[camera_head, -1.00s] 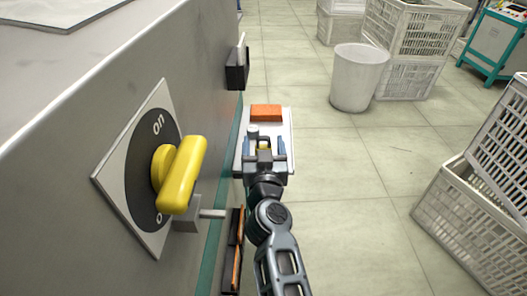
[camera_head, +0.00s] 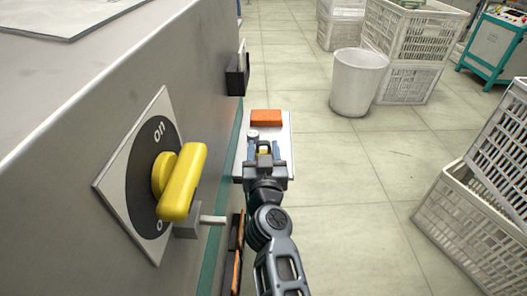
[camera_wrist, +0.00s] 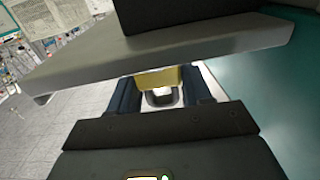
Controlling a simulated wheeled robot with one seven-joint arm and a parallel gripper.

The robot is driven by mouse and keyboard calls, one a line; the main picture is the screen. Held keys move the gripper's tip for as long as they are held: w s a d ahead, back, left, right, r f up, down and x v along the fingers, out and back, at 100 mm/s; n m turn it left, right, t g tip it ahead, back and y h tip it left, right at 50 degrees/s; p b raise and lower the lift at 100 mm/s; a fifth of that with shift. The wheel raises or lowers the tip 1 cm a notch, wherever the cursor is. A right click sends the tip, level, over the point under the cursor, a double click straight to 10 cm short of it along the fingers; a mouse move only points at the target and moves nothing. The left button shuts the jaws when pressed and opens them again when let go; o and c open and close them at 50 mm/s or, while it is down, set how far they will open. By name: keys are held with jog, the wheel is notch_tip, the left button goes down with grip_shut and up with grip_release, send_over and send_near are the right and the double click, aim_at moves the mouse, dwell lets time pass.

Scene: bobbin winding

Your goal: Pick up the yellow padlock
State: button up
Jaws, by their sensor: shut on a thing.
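The yellow padlock (camera_head: 264,150) is at the white shelf on the side of the grey machine, between the fingers of my gripper (camera_head: 264,152). My gripper is shut on it. In the wrist view, the padlock's yellow body (camera_wrist: 158,77) and grey shackle show between the two dark fingers (camera_wrist: 162,92), close to the shelf edge. Part of the padlock is hidden by the fingers and shelf.
The shelf (camera_head: 284,128) also holds an orange block (camera_head: 266,117) and a small round pale item (camera_head: 253,135). The machine's yellow on/off knob (camera_head: 182,181) juts out at left. A white bin (camera_head: 357,85) and crates (camera_head: 480,215) stand right; floor between is clear.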

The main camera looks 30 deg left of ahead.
aim_at(267, 152)
jog(key=shift+r+p, duration=0.5)
jog(key=shift+r, duration=0.05)
jog(key=r+p, duration=0.2)
jog(key=d+r+p, duration=0.1)
jog(key=r+p, duration=0.1)
jog(key=shift+p, duration=0.4)
jog(key=d+r+p, duration=0.6)
jog(key=d+p, duration=0.4)
jog(key=s+d+f+m+t+h, duration=0.1)
jog(key=s+d+m+h, duration=0.15)
jog(key=d, duration=1.55)
jog(key=s+d+m+t+h, duration=0.15)
jog(key=d+h, duration=0.25)
jog(key=d, duration=1.4)
jog(key=s+a+r+n+g+y+b, duration=0.1)
jog(key=s+a+r+n+g+y, duration=0.2)
jog(key=a+n+g+y, duration=0.45)
jog(key=s+a+r+n+g+y+b, duration=0.1)
jog(key=s+a+r+n+g+y, duration=0.2)
jog(key=a+y, duration=0.5)
jog(key=s+a+n+g+h+p, duration=0.1)
jog(key=s+a+n+g+h, duration=0.1)
jog(key=s+a+n+g, duration=0.8)
jog(key=shift+s+a+r+g+p, duration=0.3)
jog(key=shift+s+a+g, duration=1.95)
jog(key=shift+g, duration=0.25)
